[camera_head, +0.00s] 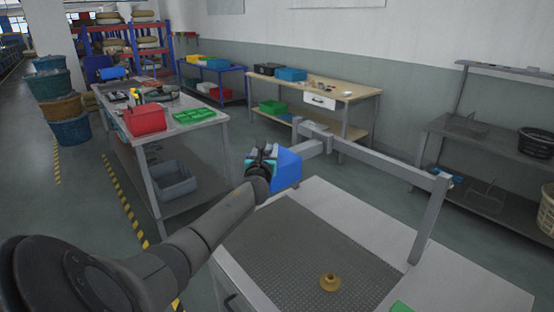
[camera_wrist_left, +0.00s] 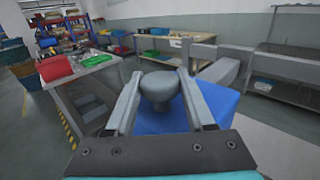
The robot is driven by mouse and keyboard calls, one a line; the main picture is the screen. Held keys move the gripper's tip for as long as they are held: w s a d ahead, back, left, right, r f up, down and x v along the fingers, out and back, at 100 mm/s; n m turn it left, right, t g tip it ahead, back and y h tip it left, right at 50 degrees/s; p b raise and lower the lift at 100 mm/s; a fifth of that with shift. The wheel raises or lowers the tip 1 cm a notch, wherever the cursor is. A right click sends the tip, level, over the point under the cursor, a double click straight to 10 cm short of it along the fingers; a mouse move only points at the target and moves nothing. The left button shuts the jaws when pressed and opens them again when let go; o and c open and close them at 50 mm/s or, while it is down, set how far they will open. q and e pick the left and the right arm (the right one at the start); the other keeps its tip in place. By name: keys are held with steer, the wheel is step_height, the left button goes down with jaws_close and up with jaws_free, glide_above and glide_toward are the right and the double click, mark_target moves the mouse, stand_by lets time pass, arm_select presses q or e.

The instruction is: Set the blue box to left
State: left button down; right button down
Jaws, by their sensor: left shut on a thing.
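The blue box (camera_head: 287,168) is held up in the air near the back left corner of the tank table. My left gripper (camera_head: 262,160) is shut on it. In the left wrist view the blue box (camera_wrist_left: 222,108) lies beyond and below the fingers of my left gripper (camera_wrist_left: 158,78). A grey rounded knob (camera_wrist_left: 160,90) sits between those fingers, and part of the box is hidden behind the fingers. My right gripper is in neither view.
A perforated grey tank surface (camera_head: 290,245) with a white rim lies below, bearing a brass-coloured round part (camera_head: 330,283). A grey metal frame (camera_head: 385,168) rises behind it. A side table (camera_head: 200,122) with a red bin (camera_head: 145,120) and green tray (camera_head: 194,115) stands left.

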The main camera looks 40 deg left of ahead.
arm_select(q)
steer(key=shift+a, duration=0.4)
steer(key=shift+r, duration=0.1)
steer(key=shift+s+a, duration=0.1)
steer(key=shift+c, duration=1.4)
jaws_free()
steer(key=shift+s+d, duration=0.35)
steer(key=shift+d, duration=0.1)
steer(key=p+v, duration=0.2)
steer(key=v, duration=1.2)
